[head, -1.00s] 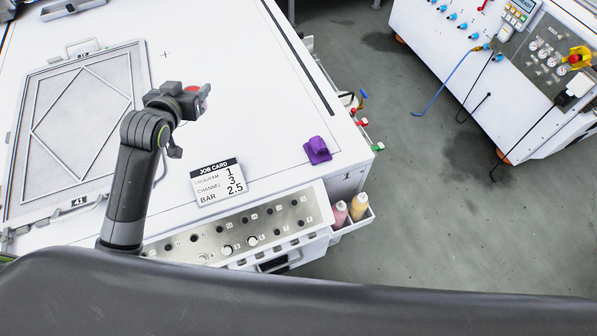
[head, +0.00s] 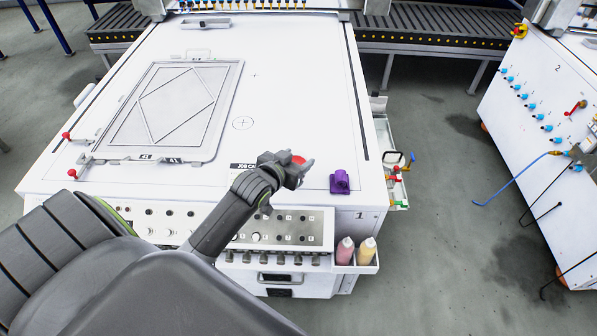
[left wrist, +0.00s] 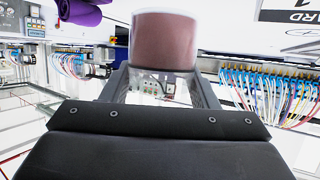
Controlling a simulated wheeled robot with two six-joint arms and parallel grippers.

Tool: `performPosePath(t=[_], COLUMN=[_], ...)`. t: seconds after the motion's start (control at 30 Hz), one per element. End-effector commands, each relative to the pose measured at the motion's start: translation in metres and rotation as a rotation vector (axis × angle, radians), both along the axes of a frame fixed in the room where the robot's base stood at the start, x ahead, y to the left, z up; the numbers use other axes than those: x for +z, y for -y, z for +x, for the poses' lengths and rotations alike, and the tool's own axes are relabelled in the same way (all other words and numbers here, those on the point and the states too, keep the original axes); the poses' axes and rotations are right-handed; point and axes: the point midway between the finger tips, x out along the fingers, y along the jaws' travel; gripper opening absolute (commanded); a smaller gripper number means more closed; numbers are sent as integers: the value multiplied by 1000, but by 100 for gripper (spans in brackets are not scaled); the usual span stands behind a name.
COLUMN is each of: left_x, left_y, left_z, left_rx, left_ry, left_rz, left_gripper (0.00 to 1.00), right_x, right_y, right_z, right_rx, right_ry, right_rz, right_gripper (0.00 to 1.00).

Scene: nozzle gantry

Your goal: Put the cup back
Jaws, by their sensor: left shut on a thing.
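The cup (left wrist: 163,42) has a pale rim and a dull reddish-brown body in the left wrist view. In the head view only its red top (head: 298,159) shows between the fingers. My left gripper (head: 300,170) is shut on the cup, over the front right part of the white table (head: 290,90), left of a purple holder-like block (head: 340,182). The block's purple edge also shows at the top left of the left wrist view (left wrist: 80,12). My right gripper is not in view.
The job card (head: 240,166) is mostly hidden behind my left gripper. A framed screen (head: 165,105) lies at the table's left. Below the front right corner, a side tray (head: 357,268) holds a pink bottle (head: 345,250) and a yellow bottle (head: 366,250). The table's middle is clear.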

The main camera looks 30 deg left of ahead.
Motion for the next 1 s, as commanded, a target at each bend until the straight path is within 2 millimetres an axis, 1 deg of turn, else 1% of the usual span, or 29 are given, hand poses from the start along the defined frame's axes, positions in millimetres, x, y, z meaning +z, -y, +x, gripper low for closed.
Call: performPosePath(t=[0.07,0.2,0.3,0.73,0.77,0.9,1.0], left_x=[-7,-27,-37,-44,-44,-43,-43], left_y=[0,0,1,0,0,0,0], left_z=[0,0,0,0,0,0,0], left_rx=[1,0,1,0,0,0,0], left_ry=[-1,-2,0,2,1,1,1], left_rz=[-2,-1,-2,0,0,0,0], left_gripper=[24,24,24,24,57,75,76], right_x=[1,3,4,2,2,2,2], right_y=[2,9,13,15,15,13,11], right_z=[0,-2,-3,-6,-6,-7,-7], right_rx=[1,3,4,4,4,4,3], right_ry=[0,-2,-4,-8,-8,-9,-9], right_rz=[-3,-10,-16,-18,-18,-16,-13], right_gripper=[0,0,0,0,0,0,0])
